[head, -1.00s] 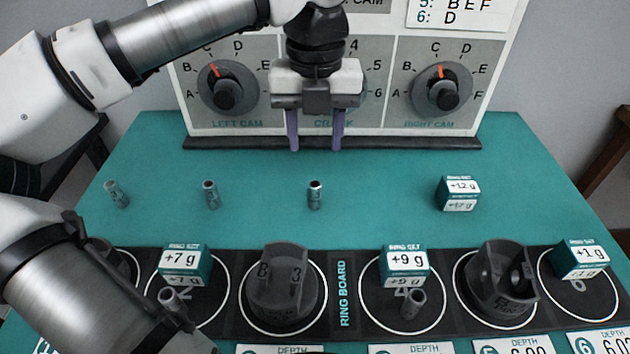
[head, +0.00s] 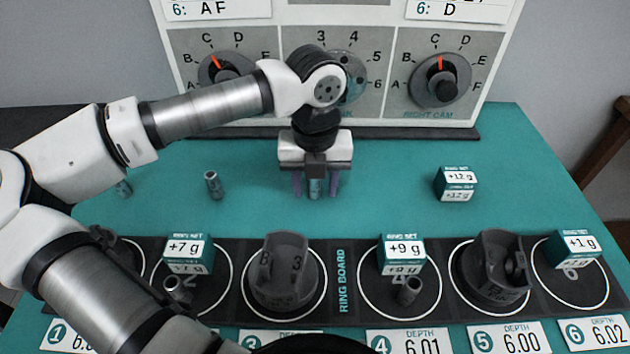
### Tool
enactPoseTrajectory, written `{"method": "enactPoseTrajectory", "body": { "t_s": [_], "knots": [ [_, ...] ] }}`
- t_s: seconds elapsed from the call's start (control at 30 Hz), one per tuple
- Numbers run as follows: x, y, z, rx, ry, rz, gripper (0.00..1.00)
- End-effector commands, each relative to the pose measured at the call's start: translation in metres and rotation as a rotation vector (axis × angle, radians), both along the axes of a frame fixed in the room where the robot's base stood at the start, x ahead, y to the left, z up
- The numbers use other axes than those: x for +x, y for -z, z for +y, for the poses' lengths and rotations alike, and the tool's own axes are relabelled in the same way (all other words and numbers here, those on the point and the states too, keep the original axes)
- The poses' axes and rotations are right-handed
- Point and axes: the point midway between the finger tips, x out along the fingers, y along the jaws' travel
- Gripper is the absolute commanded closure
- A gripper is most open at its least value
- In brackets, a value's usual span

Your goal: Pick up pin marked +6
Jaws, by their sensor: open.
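Several small metal pins stand on the teal table. One pin (head: 316,188) is at the middle, between the fingers of my gripper (head: 316,187). The gripper points down and its two purple fingers are open on either side of that pin. A second pin (head: 212,185) stands to the left. A third pin (head: 123,187) is farther left, partly hidden by my arm. Two more pins stand on the ring board, one (head: 409,291) on ring 4 and one (head: 175,290) on ring 2. The markings on the pins are too small to read, so I cannot tell which is +6.
Ring set boxes marked +7 g (head: 188,252), +9 g (head: 402,254) and +1 g (head: 573,249) are on the ring board (head: 343,290). A +12 g box (head: 456,184) stands right of my gripper. Two dark pistons (head: 285,275) (head: 497,268) stand on the board. A dial panel (head: 185,115) stands behind.

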Motion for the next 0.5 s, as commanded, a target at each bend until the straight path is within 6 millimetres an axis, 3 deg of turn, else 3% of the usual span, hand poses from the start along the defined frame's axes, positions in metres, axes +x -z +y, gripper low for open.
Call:
{"method": "enactPoseTrajectory", "body": {
  "t_s": [0.17, 0.5],
  "knots": [
    [0.0001, 0.0003, 0.0, 0.0, 0.0, 0.0, 0.55],
    [0.0002, 0.0, 0.0001, 0.001, 0.0, 0.0, 0.99]
  ]
}}
